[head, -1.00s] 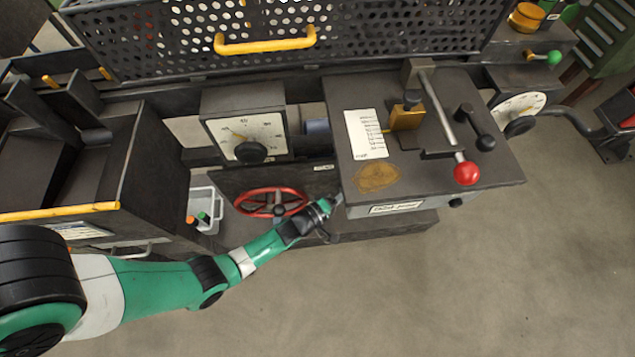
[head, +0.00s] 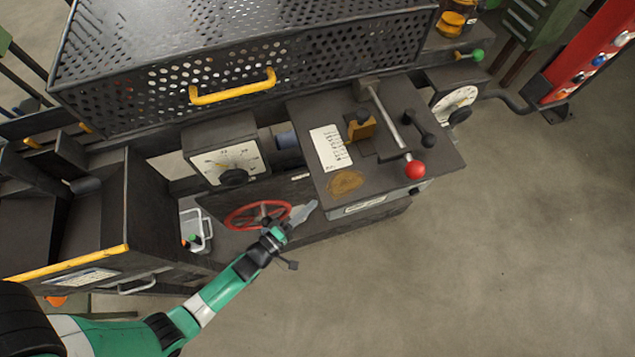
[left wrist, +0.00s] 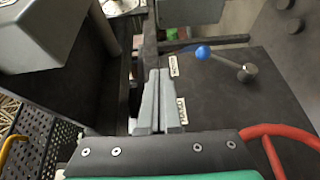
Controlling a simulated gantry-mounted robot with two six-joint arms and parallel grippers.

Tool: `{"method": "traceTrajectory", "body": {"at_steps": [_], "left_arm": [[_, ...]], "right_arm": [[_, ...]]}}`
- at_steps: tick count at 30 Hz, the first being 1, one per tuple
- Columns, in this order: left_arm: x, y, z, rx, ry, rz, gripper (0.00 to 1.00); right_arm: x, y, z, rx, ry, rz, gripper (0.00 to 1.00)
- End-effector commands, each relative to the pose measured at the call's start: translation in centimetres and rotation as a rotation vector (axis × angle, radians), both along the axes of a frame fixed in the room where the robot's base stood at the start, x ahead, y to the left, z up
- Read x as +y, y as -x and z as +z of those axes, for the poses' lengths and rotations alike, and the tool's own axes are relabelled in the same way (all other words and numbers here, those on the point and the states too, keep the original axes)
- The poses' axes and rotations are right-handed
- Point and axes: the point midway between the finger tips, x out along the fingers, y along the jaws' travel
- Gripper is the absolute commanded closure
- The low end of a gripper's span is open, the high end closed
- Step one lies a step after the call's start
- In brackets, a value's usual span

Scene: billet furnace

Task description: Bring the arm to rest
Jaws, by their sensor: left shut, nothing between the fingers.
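My left gripper (head: 301,212) is shut and empty. In the head view it is in front of the red handwheel (head: 257,215), near the lower left corner of the dark control box (head: 400,172). In the left wrist view its two grey fingers (left wrist: 158,100) are together, pointing away from the camera. The red handwheel (left wrist: 280,135) shows at the right edge there, beside the gripper. I cannot tell whether the fingers touch anything. My right gripper is not in view.
The control box carries a red-knobbed lever (head: 414,169). A dial (head: 228,165) stands to its left. A perforated guard with a yellow handle (head: 233,87) is behind. A blue-knobbed lever (left wrist: 203,52) shows in the wrist view. Open floor (head: 480,270) lies at lower right.

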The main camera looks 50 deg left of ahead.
Motion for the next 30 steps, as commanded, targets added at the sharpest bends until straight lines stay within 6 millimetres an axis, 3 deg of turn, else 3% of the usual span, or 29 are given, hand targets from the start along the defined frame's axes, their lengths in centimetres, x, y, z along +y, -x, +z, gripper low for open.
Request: {"method": "traceTrajectory", "body": {"at_steps": [5, 22, 25, 30], "left_arm": [[-0.1, 0.9, 0.6, 0.000, 0.000, 0.000, 1.00], [-0.1, 0.8, 0.6, -0.001, 0.000, 0.000, 1.00], [-0.1, 0.8, 1.7, -0.001, 0.000, 0.000, 1.00], [-0.1, 0.8, 5.4, -0.001, 0.000, 0.000, 1.00]], "right_arm": [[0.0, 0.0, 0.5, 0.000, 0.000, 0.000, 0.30], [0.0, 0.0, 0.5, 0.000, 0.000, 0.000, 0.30], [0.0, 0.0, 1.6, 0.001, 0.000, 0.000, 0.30], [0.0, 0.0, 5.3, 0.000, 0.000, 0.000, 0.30]]}}
